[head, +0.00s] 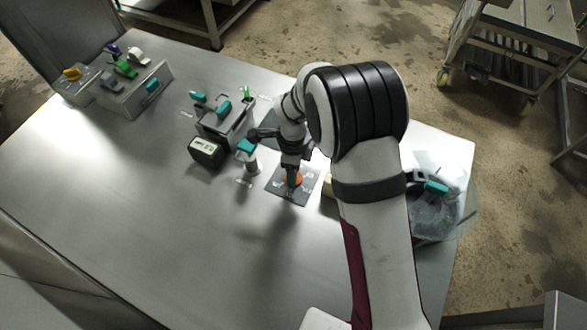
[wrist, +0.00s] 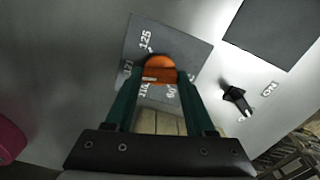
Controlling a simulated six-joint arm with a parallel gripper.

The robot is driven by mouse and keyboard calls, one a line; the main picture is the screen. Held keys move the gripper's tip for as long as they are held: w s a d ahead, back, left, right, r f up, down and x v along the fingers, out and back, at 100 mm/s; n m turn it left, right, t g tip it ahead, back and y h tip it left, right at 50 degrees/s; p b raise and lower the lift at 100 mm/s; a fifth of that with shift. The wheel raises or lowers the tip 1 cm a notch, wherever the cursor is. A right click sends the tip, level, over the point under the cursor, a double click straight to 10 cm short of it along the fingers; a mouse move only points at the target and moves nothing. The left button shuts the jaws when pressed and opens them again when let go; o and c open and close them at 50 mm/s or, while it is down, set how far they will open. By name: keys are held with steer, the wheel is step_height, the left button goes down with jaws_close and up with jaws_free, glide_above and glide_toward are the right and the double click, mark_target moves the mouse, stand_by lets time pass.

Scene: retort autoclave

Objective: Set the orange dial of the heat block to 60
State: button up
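The orange dial (wrist: 159,69) sits on a dark plate with white numbers (wrist: 190,44), which lies on the table. In the head view the dial (head: 294,180) shows on its plate (head: 283,190), partly covered by my gripper. A short white mark shows on the dial's near side in the wrist view. The number 125 is readable; other numbers are partly hidden by the fingers. My gripper (wrist: 160,76) points down at the dial, its teal fingers apart, one on each side of it. Narrow gaps seem to show, but contact is hard to judge.
A black switch (wrist: 236,98) marked ON stands right of the plate in the wrist view. A grey device with teal parts (head: 225,120) and a dark display box (head: 207,151) stand left of my arm. A clear bowl (head: 437,215) is at right. The table's front left is free.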

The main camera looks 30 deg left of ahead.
jaws_close()
steer(key=n, duration=0.5)
steer(key=shift+n, duration=0.4)
steer(key=n, duration=0.5)
steer(key=shift+n, duration=0.3)
steer(key=n, duration=1.2)
steer(key=shift+n, duration=0.4)
